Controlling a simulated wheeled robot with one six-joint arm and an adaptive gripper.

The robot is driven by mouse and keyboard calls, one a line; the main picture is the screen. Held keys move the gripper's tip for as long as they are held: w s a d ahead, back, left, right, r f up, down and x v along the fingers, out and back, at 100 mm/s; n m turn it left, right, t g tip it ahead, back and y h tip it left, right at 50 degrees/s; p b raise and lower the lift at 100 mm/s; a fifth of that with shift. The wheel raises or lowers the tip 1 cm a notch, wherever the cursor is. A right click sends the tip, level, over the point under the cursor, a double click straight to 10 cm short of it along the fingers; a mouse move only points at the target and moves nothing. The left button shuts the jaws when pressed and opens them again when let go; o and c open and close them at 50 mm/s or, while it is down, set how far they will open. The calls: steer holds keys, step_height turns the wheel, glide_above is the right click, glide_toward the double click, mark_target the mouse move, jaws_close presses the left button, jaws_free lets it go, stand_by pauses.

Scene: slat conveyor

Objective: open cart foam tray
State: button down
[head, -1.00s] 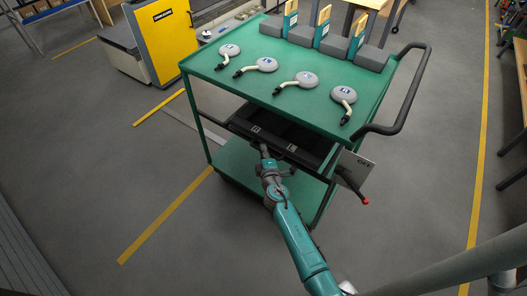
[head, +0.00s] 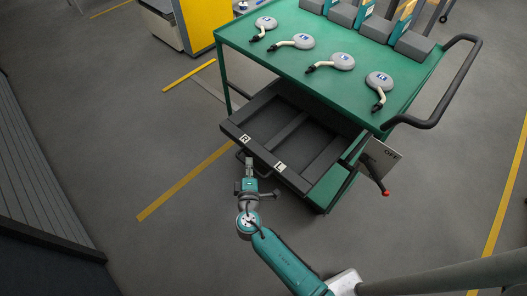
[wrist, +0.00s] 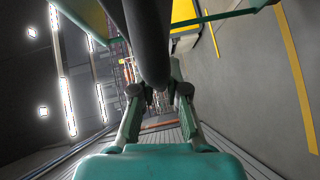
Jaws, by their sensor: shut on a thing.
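The dark foam tray (head: 262,138) is slid out of the green cart (head: 325,75), below its top shelf. It has several dark compartments, which look empty, and white labels reading R and L on its front. My gripper (head: 249,168) is at the left part of the tray's front, shut on its dark handle. In the wrist view the dark handle bar (wrist: 150,45) runs between the two fingers of my gripper (wrist: 158,97). The exact finger contact is partly hidden behind the bar.
Several grey round pieces with pale curved stems (head: 342,62) lie on the cart top, with grey and teal holders (head: 375,20) behind. A plate marked OFF with a red-tipped lever (head: 378,163) is at the cart's right side. The floor in front and left is clear.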

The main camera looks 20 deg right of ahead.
steer(key=s+a, duration=0.2)
steer(key=a, duration=0.4)
steer(key=shift+s+a, duration=0.35)
steer(key=shift+s, duration=0.05)
steer(key=c, duration=1.2)
jaws_free()
steer(key=v, duration=1.2)
